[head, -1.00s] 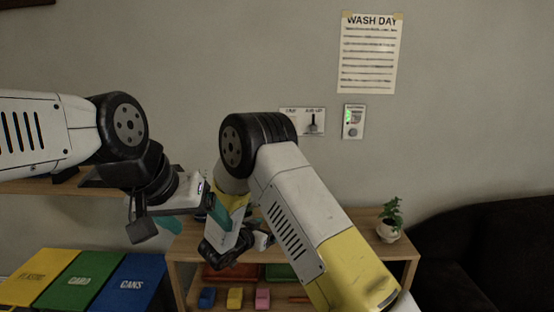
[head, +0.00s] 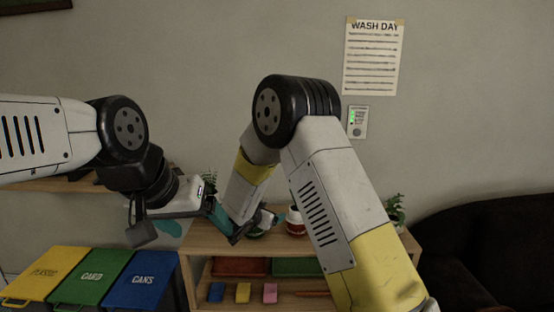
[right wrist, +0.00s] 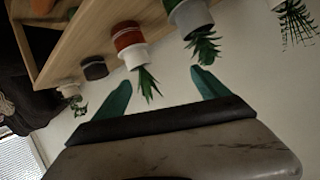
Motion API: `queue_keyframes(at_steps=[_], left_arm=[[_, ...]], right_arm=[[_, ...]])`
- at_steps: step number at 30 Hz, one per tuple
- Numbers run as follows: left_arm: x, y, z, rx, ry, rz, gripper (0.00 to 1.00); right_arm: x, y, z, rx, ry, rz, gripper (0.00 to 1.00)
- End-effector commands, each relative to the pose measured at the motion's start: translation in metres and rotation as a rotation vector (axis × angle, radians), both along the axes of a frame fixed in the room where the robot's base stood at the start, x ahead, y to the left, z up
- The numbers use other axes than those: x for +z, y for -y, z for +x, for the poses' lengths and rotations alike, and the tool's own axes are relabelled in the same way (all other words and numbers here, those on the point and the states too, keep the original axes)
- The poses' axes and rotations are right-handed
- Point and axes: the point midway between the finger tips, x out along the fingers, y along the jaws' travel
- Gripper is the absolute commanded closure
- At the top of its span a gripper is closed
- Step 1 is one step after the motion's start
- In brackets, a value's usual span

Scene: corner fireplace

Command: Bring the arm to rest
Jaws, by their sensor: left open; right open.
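My right arm is bent, its elbow high in the middle of the head view and its forearm reaching down over the wooden shelf. My right gripper (head: 268,221) is small and partly hidden there, near the shelf top. In the right wrist view its two teal fingers (right wrist: 160,90) are spread with nothing between them. My left arm comes in from the left. My left gripper (head: 196,223) has its teal fingers apart and seems empty, left of the right gripper.
The wooden shelf (head: 196,242) bears a red-and-white pot (head: 295,222) and plants; the wrist view shows a grey pot (right wrist: 190,16) and a dark round object (right wrist: 95,69). Colored bins (head: 92,276) stand left, a dark sofa (head: 490,250) right. A wash-day sheet (head: 373,58) hangs above.

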Motion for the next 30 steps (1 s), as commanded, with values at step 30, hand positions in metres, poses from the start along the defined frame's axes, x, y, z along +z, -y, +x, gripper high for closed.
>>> queue_keyframes(at_steps=[30], left_arm=[[0.000, 0.000, 0.000, 0.000, 0.000, 0.000, 0.17]], right_arm=[[0.209, 0.129, -0.271, 0.663, -0.422, 0.158, 0.15]])
